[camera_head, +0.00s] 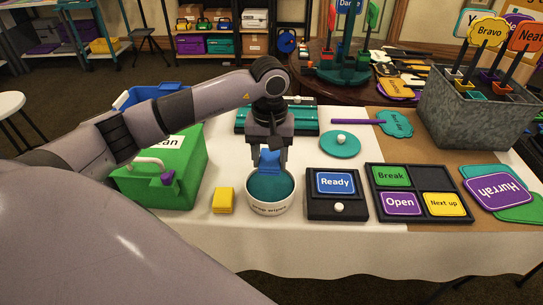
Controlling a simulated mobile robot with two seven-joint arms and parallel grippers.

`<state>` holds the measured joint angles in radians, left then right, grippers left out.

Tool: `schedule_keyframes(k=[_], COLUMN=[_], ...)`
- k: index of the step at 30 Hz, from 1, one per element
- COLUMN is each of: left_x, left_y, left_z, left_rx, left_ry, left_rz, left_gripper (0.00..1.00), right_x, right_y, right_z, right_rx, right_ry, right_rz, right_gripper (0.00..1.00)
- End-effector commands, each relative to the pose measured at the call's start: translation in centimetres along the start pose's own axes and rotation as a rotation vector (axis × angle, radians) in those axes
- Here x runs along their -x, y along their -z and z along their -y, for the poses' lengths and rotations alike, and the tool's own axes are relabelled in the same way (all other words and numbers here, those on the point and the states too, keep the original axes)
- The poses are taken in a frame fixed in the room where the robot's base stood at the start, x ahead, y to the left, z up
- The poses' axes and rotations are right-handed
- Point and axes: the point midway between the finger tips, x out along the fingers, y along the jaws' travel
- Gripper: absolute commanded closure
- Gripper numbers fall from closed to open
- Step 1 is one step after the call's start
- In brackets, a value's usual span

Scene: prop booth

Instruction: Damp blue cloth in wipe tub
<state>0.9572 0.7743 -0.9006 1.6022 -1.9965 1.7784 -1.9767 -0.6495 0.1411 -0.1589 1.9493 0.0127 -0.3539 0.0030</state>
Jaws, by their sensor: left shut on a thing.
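My left gripper (269,153) points straight down and is shut on a small blue cloth (270,164). The cloth hangs between the fingers over the wipe tub (270,206), a round white tub with printed lettering on its front and teal inside. The cloth's lower edge overlaps the teal in the picture; I cannot tell whether it touches it. My right gripper is not in view.
A yellow block or sponge (223,200) lies left of the tub, near a green box (165,175). A dark stand with a "Ready" card (335,183) stands close on the right, then a card tray (420,208). A teal lid (340,146) lies behind.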

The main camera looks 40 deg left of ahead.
Motion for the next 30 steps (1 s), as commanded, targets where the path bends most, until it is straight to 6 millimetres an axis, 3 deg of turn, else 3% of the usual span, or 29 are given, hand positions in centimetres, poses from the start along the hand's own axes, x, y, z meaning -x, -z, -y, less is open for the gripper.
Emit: schedule_keyframes(k=[18, 30], left_x=[-5.5, -5.8], left_y=[0.0, 0.0], left_z=[0.0, 0.0], left_rx=[-0.001, -0.001], left_ry=[-0.001, 0.000], left_rz=[0.001, 0.000], left_gripper=[0.72, 0.72], right_x=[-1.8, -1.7], right_y=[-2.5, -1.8], right_z=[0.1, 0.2], right_rx=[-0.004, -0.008], right_ry=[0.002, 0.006], right_rz=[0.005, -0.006], right_gripper=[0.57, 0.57])
